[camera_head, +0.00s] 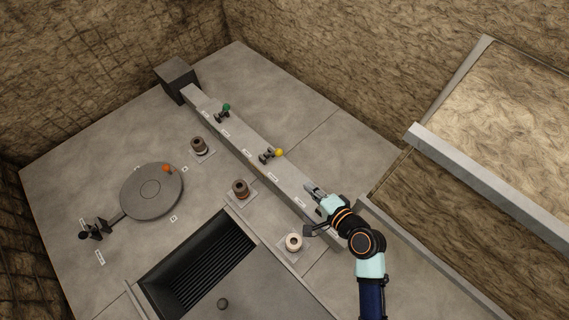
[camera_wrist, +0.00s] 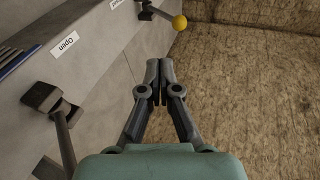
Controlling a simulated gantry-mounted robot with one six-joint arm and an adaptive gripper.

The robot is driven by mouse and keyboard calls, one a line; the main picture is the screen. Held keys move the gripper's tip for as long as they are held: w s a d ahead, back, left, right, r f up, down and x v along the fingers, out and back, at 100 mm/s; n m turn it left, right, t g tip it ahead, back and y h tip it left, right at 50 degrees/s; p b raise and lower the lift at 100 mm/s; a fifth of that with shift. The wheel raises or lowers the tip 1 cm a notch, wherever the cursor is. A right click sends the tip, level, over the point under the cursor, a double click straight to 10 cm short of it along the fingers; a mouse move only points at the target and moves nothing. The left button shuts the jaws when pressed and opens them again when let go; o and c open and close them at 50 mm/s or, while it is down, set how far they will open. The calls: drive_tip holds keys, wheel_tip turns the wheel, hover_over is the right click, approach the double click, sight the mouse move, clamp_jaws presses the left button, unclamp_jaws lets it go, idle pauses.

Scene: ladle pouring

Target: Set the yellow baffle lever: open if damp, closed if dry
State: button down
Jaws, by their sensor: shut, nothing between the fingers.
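The yellow baffle lever (camera_head: 279,153) has a yellow ball knob and stands on the long grey rail (camera_head: 230,131), near its middle. In the wrist view the yellow knob (camera_wrist: 179,22) is at the top, beyond my fingertips and apart from them. A label reading "Open" (camera_wrist: 65,44) is on the rail face at the upper left. My gripper (camera_head: 312,188) is over the near end of the rail, to the lower right of the yellow lever. In the wrist view my gripper (camera_wrist: 155,68) is shut and empty. I cannot tell damp from dry.
A green-knobbed lever (camera_head: 226,107) stands farther along the rail. A dark lever (camera_wrist: 58,115) is close on my gripper's left. Two brown cups (camera_head: 240,188) and a pale cup (camera_head: 294,242) stand beside the rail. A round disc (camera_head: 151,190) with an orange knob lies left of a dark grated pit (camera_head: 200,262).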

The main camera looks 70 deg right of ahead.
drive_tip(key=b, duration=0.3)
approach(273, 154)
drive_tip(key=shift+w+d+f+b, duration=0.1)
drive_tip(key=shift+w+d+b, duration=0.15)
drive_tip(key=shift+w+d, duration=0.3)
drive_tip(key=shift+w+d+f+b, duration=0.1)
drive_tip(key=shift+w+d+b, duration=0.2)
drive_tip(key=shift+d, duration=0.4)
drive_tip(key=shift+r, duration=0.1)
